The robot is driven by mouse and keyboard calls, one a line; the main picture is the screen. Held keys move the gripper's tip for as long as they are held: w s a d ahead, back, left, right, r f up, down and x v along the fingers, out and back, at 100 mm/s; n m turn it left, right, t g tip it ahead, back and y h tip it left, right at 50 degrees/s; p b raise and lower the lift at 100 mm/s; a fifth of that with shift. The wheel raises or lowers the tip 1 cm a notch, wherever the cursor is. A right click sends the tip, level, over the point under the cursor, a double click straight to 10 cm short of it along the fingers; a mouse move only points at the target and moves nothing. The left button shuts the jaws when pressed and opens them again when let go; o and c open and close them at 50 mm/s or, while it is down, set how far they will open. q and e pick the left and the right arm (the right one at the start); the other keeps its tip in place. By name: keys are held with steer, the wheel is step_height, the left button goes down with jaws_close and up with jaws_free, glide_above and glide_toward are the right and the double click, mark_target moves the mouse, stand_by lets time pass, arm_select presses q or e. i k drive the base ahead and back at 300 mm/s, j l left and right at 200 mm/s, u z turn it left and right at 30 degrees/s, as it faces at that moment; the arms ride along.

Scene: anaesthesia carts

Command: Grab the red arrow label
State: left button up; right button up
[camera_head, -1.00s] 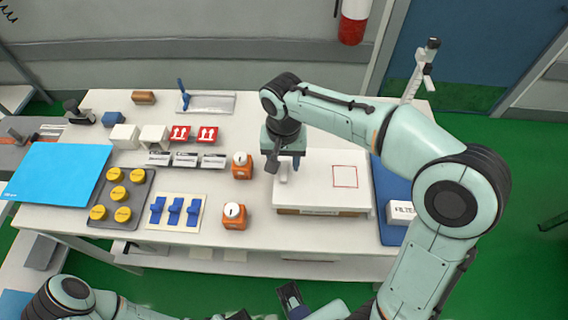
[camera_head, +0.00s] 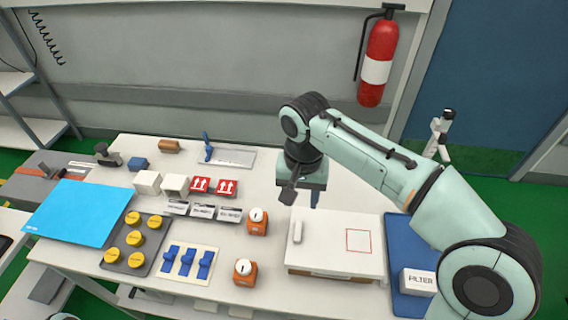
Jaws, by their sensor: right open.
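Two red labels with white arrows lie side by side on the white table, the left red arrow label (camera_head: 199,185) and the right red arrow label (camera_head: 227,188). My right gripper (camera_head: 301,197) points down over the table, to the right of both labels and behind the white box. It is open with nothing seen between its fingers, and apart from the labels.
White blocks (camera_head: 147,182) stand left of the labels, and small black-and-white holders (camera_head: 203,212) stand in front. Orange devices (camera_head: 257,222) and a white box (camera_head: 334,246) are nearer the right gripper. A tray with yellow caps (camera_head: 136,243) is at front left.

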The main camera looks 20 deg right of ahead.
mark_target(199, 183)
steer(key=k, duration=1)
